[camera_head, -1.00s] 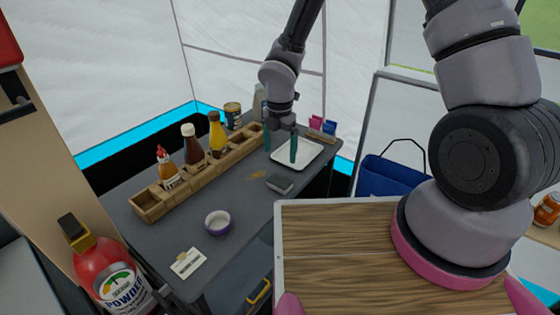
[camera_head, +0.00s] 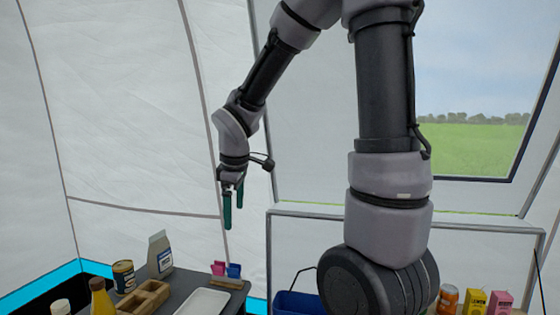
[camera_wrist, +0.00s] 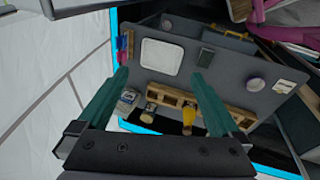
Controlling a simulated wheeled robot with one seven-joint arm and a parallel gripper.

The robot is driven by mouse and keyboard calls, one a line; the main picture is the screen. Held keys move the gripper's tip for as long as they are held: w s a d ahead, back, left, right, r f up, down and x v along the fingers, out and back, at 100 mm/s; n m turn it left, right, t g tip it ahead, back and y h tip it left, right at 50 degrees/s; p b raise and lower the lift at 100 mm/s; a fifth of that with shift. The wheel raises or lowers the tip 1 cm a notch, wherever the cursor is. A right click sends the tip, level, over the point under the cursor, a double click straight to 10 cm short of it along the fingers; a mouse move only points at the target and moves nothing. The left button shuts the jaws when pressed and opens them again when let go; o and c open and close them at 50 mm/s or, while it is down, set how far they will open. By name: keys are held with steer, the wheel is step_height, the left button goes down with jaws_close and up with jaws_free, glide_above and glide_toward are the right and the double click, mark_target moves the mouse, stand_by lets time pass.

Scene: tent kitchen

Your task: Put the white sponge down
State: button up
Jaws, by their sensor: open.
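My gripper (camera_head: 230,212) is open and raised above the dark table; in the wrist view its two green fingers (camera_wrist: 160,76) stand wide apart with nothing between them. A white rounded tray (camera_wrist: 161,57) lies flat on the table; its near part also shows at the bottom of the head view (camera_head: 205,302). I cannot make out a white sponge for sure, in the tray or elsewhere; it may blend with the white surface. A small dark grey block (camera_wrist: 206,57) lies beside the tray.
A wooden rack (camera_wrist: 173,97) with a yellow bottle (camera_wrist: 188,117) runs along one table side, near a can (camera_head: 123,276) and a carton (camera_head: 159,255). A white bowl (camera_wrist: 255,84) and a pale card (camera_wrist: 283,87) lie farther off. Pink and blue items (camera_head: 226,270) stand at the edge.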

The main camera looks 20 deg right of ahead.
steer(key=s+d+r+m+t+y, duration=0.2)
steer(key=s+d+r+m+t, duration=0.2)
steer(key=s+r+m, duration=0.9)
steer(key=d+r+m, duration=0.1)
steer(key=d+m, duration=0.1)
steer(key=d, duration=0.1)
steer(key=shift+s+m, duration=0.15)
steer(key=shift+m, duration=0.15)
steer(key=shift+c, duration=0.2)
